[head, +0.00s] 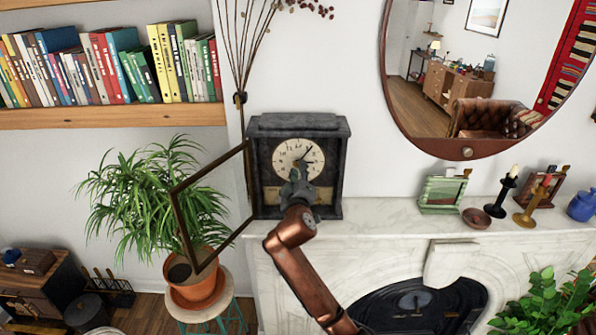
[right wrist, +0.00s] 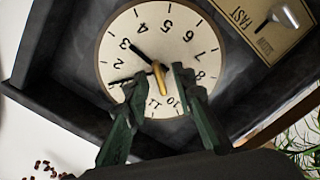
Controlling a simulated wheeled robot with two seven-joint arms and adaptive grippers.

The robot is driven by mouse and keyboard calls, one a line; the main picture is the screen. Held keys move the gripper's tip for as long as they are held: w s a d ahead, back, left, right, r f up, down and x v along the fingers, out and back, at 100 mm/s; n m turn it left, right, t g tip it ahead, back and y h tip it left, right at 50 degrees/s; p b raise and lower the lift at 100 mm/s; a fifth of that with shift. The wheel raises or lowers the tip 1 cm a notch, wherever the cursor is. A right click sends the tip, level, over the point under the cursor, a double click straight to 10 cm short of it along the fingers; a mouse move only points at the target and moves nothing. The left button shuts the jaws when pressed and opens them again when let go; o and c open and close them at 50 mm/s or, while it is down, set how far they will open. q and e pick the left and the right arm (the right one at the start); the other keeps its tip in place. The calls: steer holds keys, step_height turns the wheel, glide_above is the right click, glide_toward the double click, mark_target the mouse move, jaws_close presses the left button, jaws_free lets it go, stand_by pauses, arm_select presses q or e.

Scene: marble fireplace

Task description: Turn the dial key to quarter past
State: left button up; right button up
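The dark mantel clock (head: 298,130) stands on the left end of the mantel. Its round cream dial (head: 299,158) has one black hand pointing near 1 and another near 3. The dial (right wrist: 175,35) appears turned nearly upside down in the right wrist view. The brass dial key (right wrist: 158,78) sticks out near the dial's middle; the head view does not show it clearly. My right gripper (head: 295,186) is in front of the lower dial. In its wrist view, the right gripper (right wrist: 158,80) is open, its green fingers on both sides of the key with visible gaps. My left gripper is out of view.
The clock's framed door (head: 180,215) hangs open on the left. A plate marked FAST with a small lever (right wrist: 283,17) sits on the clock front. A potted plant (head: 195,290) stands left. Picture frames and candlesticks (head: 505,192) stand right; the mantel between is clear.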

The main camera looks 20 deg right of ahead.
steer(key=shift+c, duration=0.7)
jaws_close()
steer(key=shift+f, duration=0.1)
steer(key=m+b, duration=0.4)
steer(key=m, duration=0.6)
steer(key=shift+a, duration=0.1)
steer(key=shift+m, duration=0.4)
